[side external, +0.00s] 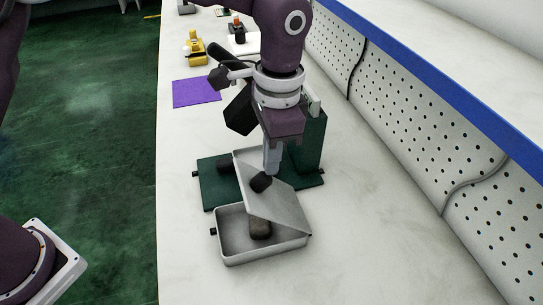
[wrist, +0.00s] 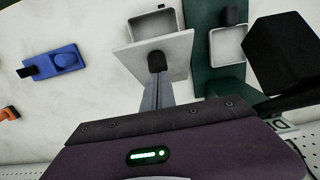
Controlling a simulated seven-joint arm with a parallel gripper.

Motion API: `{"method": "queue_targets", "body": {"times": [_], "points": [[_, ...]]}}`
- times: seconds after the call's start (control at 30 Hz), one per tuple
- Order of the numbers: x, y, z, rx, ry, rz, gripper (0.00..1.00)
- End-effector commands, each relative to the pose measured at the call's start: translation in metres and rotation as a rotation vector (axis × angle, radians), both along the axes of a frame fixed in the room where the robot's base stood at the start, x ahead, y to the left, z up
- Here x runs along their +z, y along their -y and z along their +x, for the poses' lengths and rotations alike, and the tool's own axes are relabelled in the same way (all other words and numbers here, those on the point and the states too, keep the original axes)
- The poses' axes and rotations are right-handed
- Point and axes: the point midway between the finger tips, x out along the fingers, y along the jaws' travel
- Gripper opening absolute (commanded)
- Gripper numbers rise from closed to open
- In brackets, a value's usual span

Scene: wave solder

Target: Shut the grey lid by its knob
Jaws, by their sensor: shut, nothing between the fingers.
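The grey lid (side external: 282,205) stands tilted up, partly open, over the back part of a shallow grey box (side external: 224,245). Its dark knob (side external: 261,182) sits near the raised edge. In the wrist view the lid (wrist: 178,65) is seen face on, with the knob (wrist: 157,62) in its middle. My gripper (side external: 270,172) points down with its fingers together and empty. The fingertips (wrist: 157,75) are right at the knob; I cannot tell whether they touch it. A dark block (side external: 260,229) lies in the box, partly hidden by the lid.
A green base (side external: 207,187) with an upright post (side external: 312,140) stands just behind the box. A purple mat (side external: 196,93) and a yellow item (side external: 194,50) lie farther back. A blue item (wrist: 65,61) shows in the wrist view. A perforated wall (side external: 415,120) bounds the right; the front table is clear.

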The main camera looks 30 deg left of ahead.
Motion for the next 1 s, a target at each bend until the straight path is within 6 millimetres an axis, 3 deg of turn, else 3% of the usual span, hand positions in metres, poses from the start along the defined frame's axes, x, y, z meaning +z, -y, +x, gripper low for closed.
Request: {"method": "queue_targets", "body": {"times": [0.37, 0.5, 1.0], "points": [[-0.011, -0.020, -0.019, 0.003, 0.092, -0.093, 0.00], [-0.024, -0.034, -0.033, 0.005, 0.171, -0.174, 0.00], [-0.085, -0.071, -0.072, 0.001, 0.168, -0.171, 0.00]]}}
